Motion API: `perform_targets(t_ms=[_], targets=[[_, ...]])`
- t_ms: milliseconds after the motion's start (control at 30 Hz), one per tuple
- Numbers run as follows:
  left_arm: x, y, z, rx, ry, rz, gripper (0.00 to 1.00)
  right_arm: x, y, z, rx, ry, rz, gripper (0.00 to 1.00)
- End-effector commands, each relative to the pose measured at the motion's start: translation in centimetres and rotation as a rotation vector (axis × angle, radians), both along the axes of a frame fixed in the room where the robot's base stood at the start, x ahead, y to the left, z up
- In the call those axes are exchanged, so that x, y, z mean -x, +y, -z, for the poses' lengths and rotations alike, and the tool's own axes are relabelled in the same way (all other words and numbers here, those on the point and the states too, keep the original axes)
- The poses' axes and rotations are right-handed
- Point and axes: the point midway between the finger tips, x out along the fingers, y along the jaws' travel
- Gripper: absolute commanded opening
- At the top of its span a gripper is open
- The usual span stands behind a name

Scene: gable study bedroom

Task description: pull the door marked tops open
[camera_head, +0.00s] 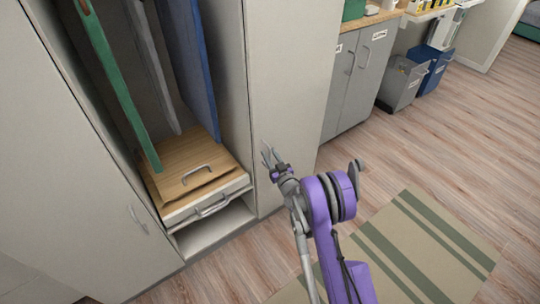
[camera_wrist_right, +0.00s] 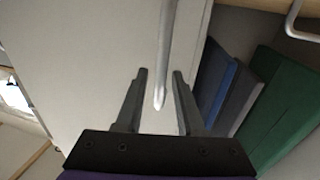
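A tall pale door panel (camera_head: 290,70) stands just right of the open wardrobe bay, and it fills much of the right wrist view (camera_wrist_right: 100,50). No "tops" marking is readable on it. My right gripper (camera_head: 268,155) is at the lower part of this panel. In the right wrist view, a slim metal bar handle (camera_wrist_right: 166,50) runs between the two open fingers (camera_wrist_right: 160,75). The fingers stand on either side of it with gaps showing, so they are not closed on it. The panel looks shut. My left gripper is not in view.
The open bay holds green (camera_head: 112,75), grey and blue (camera_head: 190,60) hanging pieces above a wooden-topped drawer (camera_head: 210,200). Another pale door (camera_head: 60,190) is at left. Grey cabinets (camera_head: 360,75) and bins (camera_head: 400,85) stand at right. A striped rug (camera_head: 420,245) lies on the floor.

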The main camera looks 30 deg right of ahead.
Motion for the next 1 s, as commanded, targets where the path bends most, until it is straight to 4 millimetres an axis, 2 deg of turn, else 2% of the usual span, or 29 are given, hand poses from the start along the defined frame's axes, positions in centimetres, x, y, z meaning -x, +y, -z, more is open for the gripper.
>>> perform_targets(t_ms=[33, 167, 200, 1000], targets=[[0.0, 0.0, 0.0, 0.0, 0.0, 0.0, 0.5, 0.01, 0.0, 0.0, 0.0, 0.0, 0.0, 0.26], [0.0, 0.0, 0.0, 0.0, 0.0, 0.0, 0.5, 0.02, 0.0, -0.01, 0.0, 0.0, 0.0, 0.03], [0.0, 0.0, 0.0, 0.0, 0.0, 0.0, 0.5, 0.02, 0.0, -0.01, 0.0, 0.0, 0.0, 0.0], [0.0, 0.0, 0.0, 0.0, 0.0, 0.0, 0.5, 0.03, 0.03, -0.01, 0.0, 0.0, 0.0, 0.0]])
